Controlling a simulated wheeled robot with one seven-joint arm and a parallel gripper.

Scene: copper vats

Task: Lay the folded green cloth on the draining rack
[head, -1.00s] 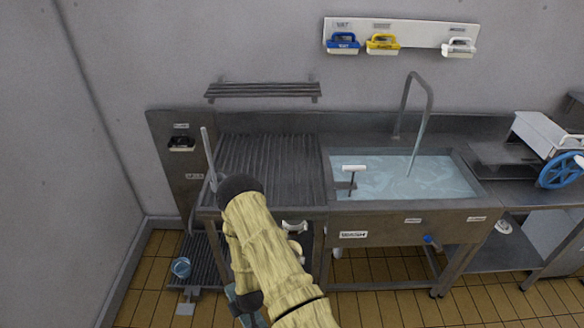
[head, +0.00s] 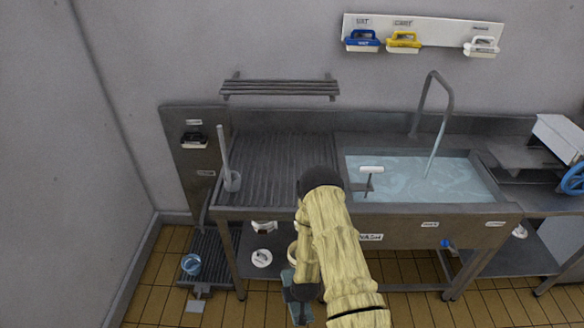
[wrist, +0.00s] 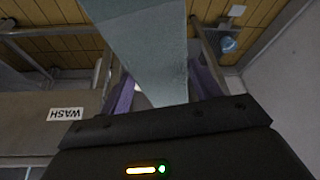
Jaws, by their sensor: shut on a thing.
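A dull blue-green cloth (wrist: 150,45) fills the middle of the wrist view as a flat strip, between the two purple fingers of my gripper (wrist: 165,80). The gripper is shut on it. In the head view, a small blue-green patch of it (head: 288,279) shows low beside my arm, in front of the sink unit; the rest is hidden. A ribbed grey draining surface (head: 270,165) lies left of the sink, its front right part hidden by my arm. A slatted wall rack (head: 280,89) hangs above it, empty. My gripper is below and in front of both.
An upright grey brush in a holder (head: 228,165) stands at the ribbed surface's left edge. The water-filled sink (head: 425,180) has a tall tap (head: 448,105).

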